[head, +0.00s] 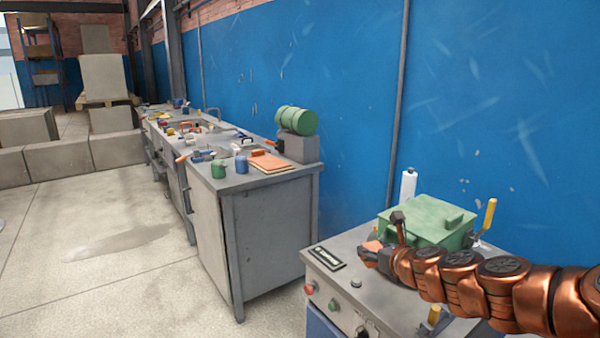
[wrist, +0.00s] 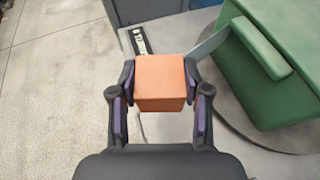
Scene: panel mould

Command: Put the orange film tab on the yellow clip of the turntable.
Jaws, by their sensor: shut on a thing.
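My gripper (wrist: 160,72) is shut on the orange film tab (wrist: 160,88), a block-shaped piece held between both fingers. In the head view my gripper (head: 372,252) is over the left part of the grey machine top, left of the green box; the tab is small there and partly hidden by the fingers. A pale grey strip (wrist: 207,46) runs from behind the tab towards the green box; I cannot tell whether they are joined. The round grey turntable (wrist: 238,138) shows under the box. A yellow upright piece (head: 490,214), possibly the clip, stands right of the box.
The green box (head: 425,218) stands close right of my gripper, with a white roll (head: 408,186) behind it. Another yellow piece (head: 434,314) is at the machine's front. A display panel (head: 327,257) lies at the left edge. A cluttered workbench (head: 225,185) stands farther back.

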